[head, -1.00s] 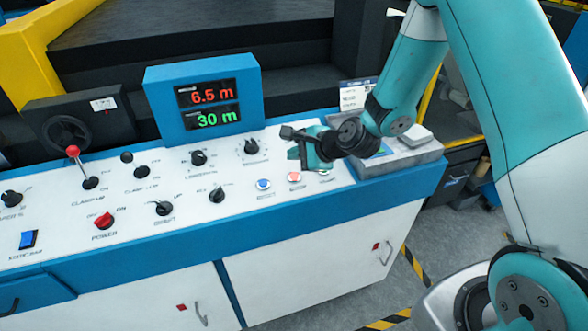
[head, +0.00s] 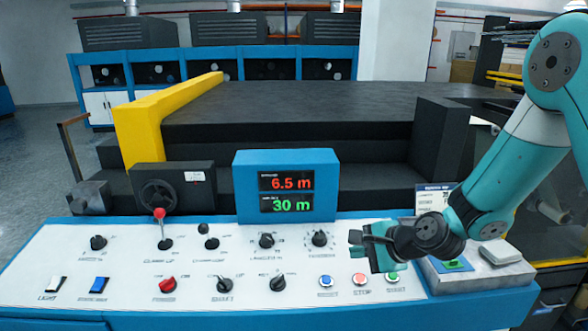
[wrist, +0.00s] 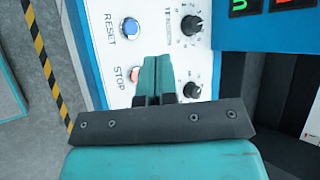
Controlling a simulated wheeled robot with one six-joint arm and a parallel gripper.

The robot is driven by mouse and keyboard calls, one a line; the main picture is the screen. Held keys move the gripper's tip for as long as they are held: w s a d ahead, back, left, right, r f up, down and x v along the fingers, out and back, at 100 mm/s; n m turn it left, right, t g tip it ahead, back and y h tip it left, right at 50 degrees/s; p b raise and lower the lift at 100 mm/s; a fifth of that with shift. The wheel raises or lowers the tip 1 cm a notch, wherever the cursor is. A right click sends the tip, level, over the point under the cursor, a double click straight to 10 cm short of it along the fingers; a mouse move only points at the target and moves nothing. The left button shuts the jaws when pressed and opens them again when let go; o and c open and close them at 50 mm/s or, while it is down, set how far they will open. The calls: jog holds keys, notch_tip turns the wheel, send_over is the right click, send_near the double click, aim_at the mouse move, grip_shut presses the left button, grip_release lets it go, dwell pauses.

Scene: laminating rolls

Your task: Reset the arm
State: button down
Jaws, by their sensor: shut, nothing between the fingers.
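My gripper (head: 362,243) is above the right part of the white control panel (head: 60,252), pointing left. Its fingers are together with nothing between them. In the wrist view my gripper (wrist: 155,65) is beside the red STOP button (wrist: 135,76), covering part of it. The blue RESET button (wrist: 131,28) lies beyond. In the head view the RESET button (head: 327,281), STOP button (head: 359,279) and green START button (head: 391,278) sit in a row below my gripper. My arm (head: 490,190) comes in from the right. Whether the fingers touch the panel cannot be told.
A blue display box (head: 286,186) reading 6.5 m and 30 m stands behind the panel. A red-knobbed lever (head: 160,222) rises at the left. A grey tray (head: 475,275) sits at the right end.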

jog(key=s+a+r+n+g, duration=0.3)
jog(key=s+a+r+n, duration=0.1)
jog(key=s+r+n, duration=0.3)
jog(key=s+d+r+n+g+h, duration=0.1)
jog(key=s+r+n+g, duration=0.1)
jog(key=s+r+n, duration=0.2)
jog(key=s+d+r+n+g+h, duration=0.1)
jog(key=s+r+n+g, duration=0.1)
jog(key=s+n, duration=0.8)
jog(key=s+r, duration=0.1)
jog(key=s, duration=0.5)
jog(key=shift+s+r+n+h+b, duration=0.35)
jog(key=shift+s+n+h, duration=0.05)
